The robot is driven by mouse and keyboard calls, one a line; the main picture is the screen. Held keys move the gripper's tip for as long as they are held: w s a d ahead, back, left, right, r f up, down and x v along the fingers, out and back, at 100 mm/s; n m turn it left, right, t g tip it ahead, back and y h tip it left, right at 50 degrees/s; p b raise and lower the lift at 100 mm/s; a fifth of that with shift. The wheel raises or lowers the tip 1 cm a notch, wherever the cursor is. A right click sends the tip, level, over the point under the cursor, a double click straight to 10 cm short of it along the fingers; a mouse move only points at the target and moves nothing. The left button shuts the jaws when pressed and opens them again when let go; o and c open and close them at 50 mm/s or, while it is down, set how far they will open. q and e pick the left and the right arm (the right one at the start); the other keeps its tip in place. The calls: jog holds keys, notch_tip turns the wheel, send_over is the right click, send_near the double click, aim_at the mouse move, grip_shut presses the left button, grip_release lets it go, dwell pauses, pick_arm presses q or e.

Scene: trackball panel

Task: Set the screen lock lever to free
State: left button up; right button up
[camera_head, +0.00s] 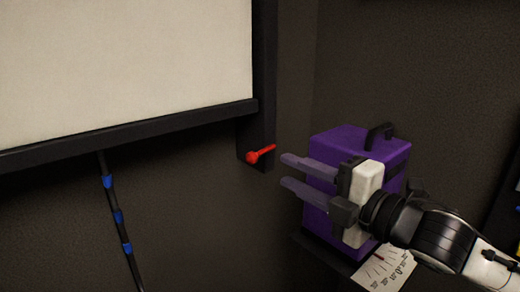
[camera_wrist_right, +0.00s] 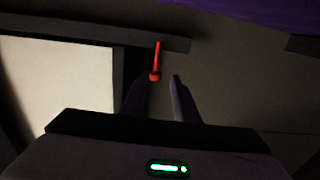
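The red screen lock lever (camera_head: 261,154) sits at the lower end of the dark upright at the screen's right edge, its shaft sloping slightly up to the right from a round red knob. My right gripper (camera_head: 287,171) is open, its two grey fingers pointing left just to the right of the lever, and apart from it in the head view. In the right wrist view the lever (camera_wrist_right: 157,60) shows beyond the open fingertips of the right gripper (camera_wrist_right: 158,80), with its knob near the gap. Contact cannot be told. My left gripper is not in view.
The pale screen (camera_head: 120,65) has a dark lower bar (camera_head: 130,130). A dark pole with blue bands (camera_head: 118,216) hangs below it. A purple box (camera_head: 345,143) with a black handle stands behind my right gripper. A white marked dial card (camera_head: 385,270) lies below it.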

aim_at(260, 154)
jog(key=x, duration=0.3)
jog(key=p+x, duration=0.1)
jog(key=x, duration=0.2)
jog(key=r+x, duration=0.1)
jog(key=x, duration=0.2)
jog(key=shift+w+p, duration=0.15)
jog(key=shift+p, duration=0.25)
jog(key=shift+w+a+f, duration=0.15)
jog(key=shift+w+a, duration=0.15)
jog(key=shift+w, duration=0.1)
grip_shut()
dwell(0.6)
